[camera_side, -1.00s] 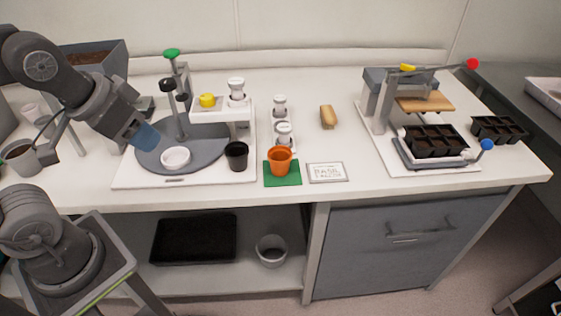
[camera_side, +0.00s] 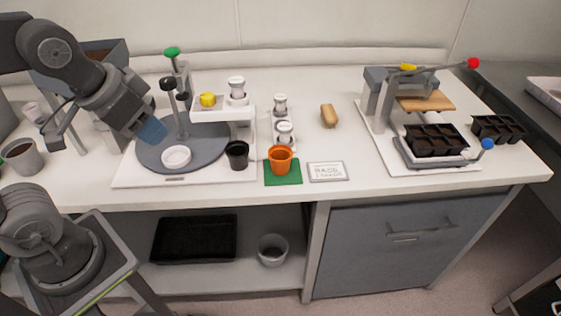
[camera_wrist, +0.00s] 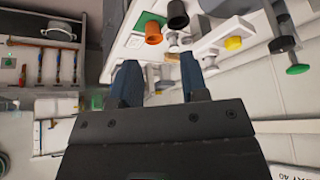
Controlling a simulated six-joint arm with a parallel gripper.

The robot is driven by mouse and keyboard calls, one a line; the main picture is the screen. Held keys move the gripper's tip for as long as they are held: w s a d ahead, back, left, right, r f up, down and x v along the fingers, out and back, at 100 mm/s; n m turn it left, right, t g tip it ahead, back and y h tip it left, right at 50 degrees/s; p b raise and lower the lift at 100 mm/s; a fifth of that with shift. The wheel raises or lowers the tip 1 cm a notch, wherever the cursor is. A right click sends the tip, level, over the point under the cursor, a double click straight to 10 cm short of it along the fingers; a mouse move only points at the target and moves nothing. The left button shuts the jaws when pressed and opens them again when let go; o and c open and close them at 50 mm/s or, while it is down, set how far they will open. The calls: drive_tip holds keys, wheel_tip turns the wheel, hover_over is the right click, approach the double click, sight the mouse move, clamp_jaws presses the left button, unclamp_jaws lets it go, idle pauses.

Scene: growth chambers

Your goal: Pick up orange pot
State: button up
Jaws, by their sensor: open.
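The orange pot (camera_side: 280,158) stands upright on a green square mat (camera_side: 284,178) near the front edge of the bench. It also shows in the wrist view as an orange cylinder (camera_wrist: 153,33) near the top. My gripper (camera_side: 153,131) is over the round grey plate at the left, well to the left of the pot and higher than it. In the wrist view my gripper (camera_wrist: 160,82) shows two blue fingers apart with nothing between them.
A black pot (camera_side: 237,154) stands just left of the orange pot. A grey plate (camera_side: 205,152) with a white dish (camera_side: 176,157) and levers lies under my gripper. White-capped jars (camera_side: 284,132) stand behind the orange pot. A label card (camera_side: 327,171) lies to its right.

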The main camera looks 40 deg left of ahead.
drive_tip(key=w+d+m+g, duration=0.2)
drive_tip(key=w+m, duration=0.3)
drive_tip(key=w, duration=0.3)
drive_tip(key=m+g, duration=0.2)
drive_tip(key=m, duration=0.7)
approach(277, 167)
drive_tip(key=f, duration=0.4)
drive_tip(key=shift+w+d, duration=0.1)
drive_tip(key=shift+w, duration=0.2)
drive_tip(key=shift+w+a+f, duration=0.1)
drive_tip(key=shift+w+f, duration=0.05)
drive_tip(key=shift+f, duration=0.75)
drive_tip(key=shift+w+a+f, duration=0.15)
drive_tip(key=shift+w+f, duration=0.05)
drive_tip(key=shift+f, duration=0.7)
drive_tip(key=shift+w+a+f, duration=0.1)
drive_tip(key=shift+w+f, duration=0.05)
drive_tip(key=shift+f, duration=0.7)
drive_tip(key=shift+c, duration=0.4)
clamp_jaws()
